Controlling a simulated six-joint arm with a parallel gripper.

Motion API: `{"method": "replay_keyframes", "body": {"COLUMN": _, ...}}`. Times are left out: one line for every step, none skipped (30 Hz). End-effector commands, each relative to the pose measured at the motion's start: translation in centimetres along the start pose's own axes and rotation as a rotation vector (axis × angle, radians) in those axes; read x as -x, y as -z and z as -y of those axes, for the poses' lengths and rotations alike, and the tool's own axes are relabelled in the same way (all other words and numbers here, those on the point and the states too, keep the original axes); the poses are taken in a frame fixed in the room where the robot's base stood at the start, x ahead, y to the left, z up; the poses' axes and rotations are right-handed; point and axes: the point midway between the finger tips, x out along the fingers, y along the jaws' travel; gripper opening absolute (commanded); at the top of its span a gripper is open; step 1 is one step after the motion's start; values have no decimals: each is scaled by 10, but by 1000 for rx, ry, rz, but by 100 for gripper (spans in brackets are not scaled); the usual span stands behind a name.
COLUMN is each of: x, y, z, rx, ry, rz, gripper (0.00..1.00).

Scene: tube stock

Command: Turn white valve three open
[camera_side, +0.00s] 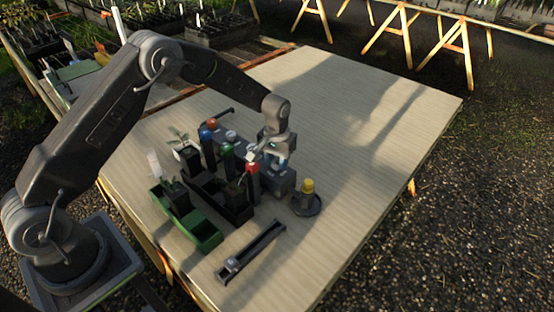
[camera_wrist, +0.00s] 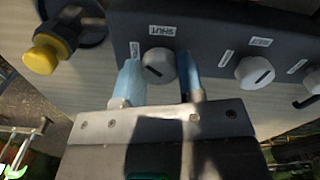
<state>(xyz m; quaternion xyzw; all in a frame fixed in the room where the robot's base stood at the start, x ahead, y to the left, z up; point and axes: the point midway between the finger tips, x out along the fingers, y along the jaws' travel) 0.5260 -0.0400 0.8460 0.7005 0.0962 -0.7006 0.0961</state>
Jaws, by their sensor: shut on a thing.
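A dark valve box (camera_wrist: 210,30) fills the top of the wrist view; in the side view the box (camera_side: 283,183) stands partly under my gripper. A white round knob (camera_wrist: 158,65) with a dark slanted line sits near the box's left end. A label reading SHUT (camera_wrist: 162,31) is just above it. My gripper (camera_wrist: 160,82) has a light-blue finger on each side of this knob and is shut on it. A second white knob (camera_wrist: 254,72) with a slanted line is to the right. No number shows, so I cannot tell which valve is three.
A yellow-topped post on a round dark base (camera_side: 307,190) stands close beside the box; its yellow knob (camera_wrist: 40,60) is left in the wrist view. Red- and blue-topped tubes, a green tray (camera_side: 205,232) and a dark rail (camera_side: 250,252) lie nearby. The table's right side (camera_side: 390,130) is clear.

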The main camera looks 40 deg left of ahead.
Motion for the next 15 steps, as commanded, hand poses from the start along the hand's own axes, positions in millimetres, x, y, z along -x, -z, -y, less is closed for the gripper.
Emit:
{"method": "replay_keyframes", "body": {"x": 0, "y": 0, "z": 0, "rx": 44, "ry": 0, "rz": 0, "gripper": 12}}
{"method": "replay_keyframes", "body": {"x": 0, "y": 0, "z": 0, "rx": 72, "ry": 0, "rz": 0, "gripper": 12}}
{"method": "replay_keyframes", "body": {"x": 0, "y": 0, "z": 0, "rx": 111, "ry": 0, "rz": 0, "gripper": 12}}
{"method": "replay_keyframes", "body": {"x": 0, "y": 0, "z": 0, "rx": 139, "ry": 0, "rz": 0, "gripper": 12}}
{"method": "replay_keyframes", "body": {"x": 0, "y": 0, "z": 0, "rx": 167, "ry": 0, "rz": 0, "gripper": 12}}
{"method": "replay_keyframes", "body": {"x": 0, "y": 0, "z": 0, "rx": 205, "ry": 0, "rz": 0, "gripper": 12}}
{"method": "replay_keyframes", "body": {"x": 0, "y": 0, "z": 0, "rx": 233, "ry": 0, "rz": 0, "gripper": 12}}
{"method": "replay_keyframes", "body": {"x": 0, "y": 0, "z": 0, "rx": 261, "ry": 0, "rz": 0, "gripper": 12}}
{"method": "replay_keyframes", "body": {"x": 0, "y": 0, "z": 0, "rx": 299, "ry": -1, "rz": 0, "gripper": 12}}
{"method": "replay_keyframes", "body": {"x": 0, "y": 0, "z": 0, "rx": 325, "ry": -1, "rz": 0, "gripper": 12}}
{"method": "replay_keyframes", "body": {"x": 0, "y": 0, "z": 0, "rx": 352, "ry": -1, "rz": 0, "gripper": 12}}
{"method": "replay_keyframes", "body": {"x": 0, "y": 0, "z": 0, "rx": 386, "ry": -1, "rz": 0, "gripper": 12}}
{"method": "replay_keyframes", "body": {"x": 0, "y": 0, "z": 0, "rx": 411, "ry": -1, "rz": 0, "gripper": 12}}
{"method": "replay_keyframes", "body": {"x": 0, "y": 0, "z": 0, "rx": 436, "ry": -1, "rz": 0, "gripper": 12}}
{"method": "replay_keyframes", "body": {"x": 0, "y": 0, "z": 0, "rx": 467, "ry": -1, "rz": 0, "gripper": 12}}
